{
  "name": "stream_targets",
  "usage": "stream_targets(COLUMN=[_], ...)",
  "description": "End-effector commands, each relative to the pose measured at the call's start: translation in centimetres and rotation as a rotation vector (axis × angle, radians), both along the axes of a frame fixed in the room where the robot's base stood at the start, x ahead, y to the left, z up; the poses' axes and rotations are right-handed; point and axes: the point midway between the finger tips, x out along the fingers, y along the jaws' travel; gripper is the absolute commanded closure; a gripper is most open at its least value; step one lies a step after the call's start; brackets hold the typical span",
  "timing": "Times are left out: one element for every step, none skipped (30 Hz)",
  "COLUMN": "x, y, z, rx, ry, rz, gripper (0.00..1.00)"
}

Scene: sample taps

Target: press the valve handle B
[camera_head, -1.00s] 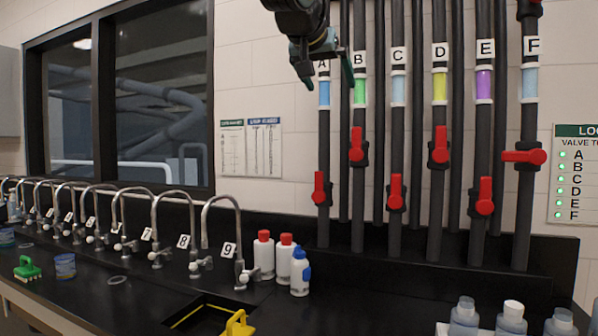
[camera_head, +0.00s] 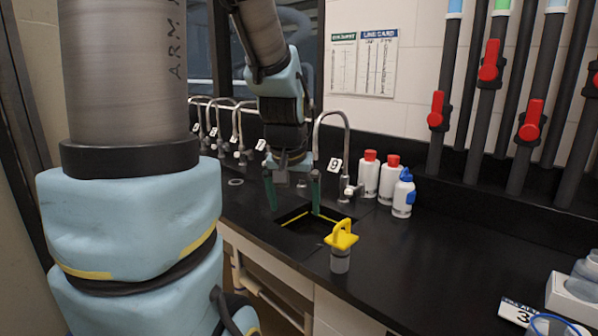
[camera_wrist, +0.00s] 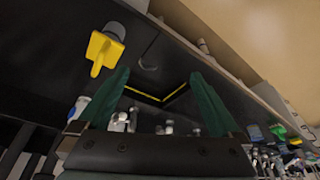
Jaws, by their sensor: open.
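Valve handle B is a red lever (camera_head: 489,60) on the dark pipe with the green band, at the upper right of the head view. It points up along its pipe, and the letter label is cut off by the top edge. My gripper (camera_head: 293,190) hangs over the bench near the sink, well left of and below the handle. Its two green fingers are spread apart with nothing between them. In the wrist view the open gripper (camera_wrist: 159,74) faces the black bench and the sink's yellow edge. No valve handle is clear there.
Red handles A (camera_head: 437,110) and C (camera_head: 531,120) flank B. Tap 9 (camera_head: 346,135), white bottles with red caps (camera_head: 369,175) and a blue-capped bottle (camera_head: 403,195) stand between my gripper and the pipes. A yellow-topped container (camera_head: 341,250) stands by the sink (camera_head: 290,222).

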Motion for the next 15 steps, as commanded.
stream_targets(x=[-1.8,-2.7,-3.8,-4.6,-5.3,-6.0,-6.4,-6.8,-7.1,-7.2,-7.3,-7.3,-7.3,-7.3,-7.3], y=[1.8,2.6,3.5,4.1,4.6,5.0,5.3,5.5,5.7,5.7,5.8,5.8,5.8,5.8,5.8], z=[-1.9,-2.8,-3.8,-4.4,-4.9,-5.4,-5.7,-5.9,-6.1,-6.2,-6.3,-6.3,-6.3,-6.3,-6.3], rx=[0.009,0.012,0.016,0.017,0.017,0.018,0.02,0.02,0.02,0.02,0.02,0.02,0.02,0.02,0.02], ry=[0.053,0.078,0.107,0.125,0.142,0.159,0.17,0.177,0.184,0.188,0.19,0.19,0.19,0.19,0.189], rz=[0.037,0.054,0.073,0.086,0.097,0.109,0.116,0.121,0.126,0.127,0.128,0.128,0.128,0.128,0.127], gripper=[0.0,0.0,0.0,0.0,0.0,0.0,0.0,0.0,0.0,0.0,0.0,0.0,0.0,0.0,0.0])
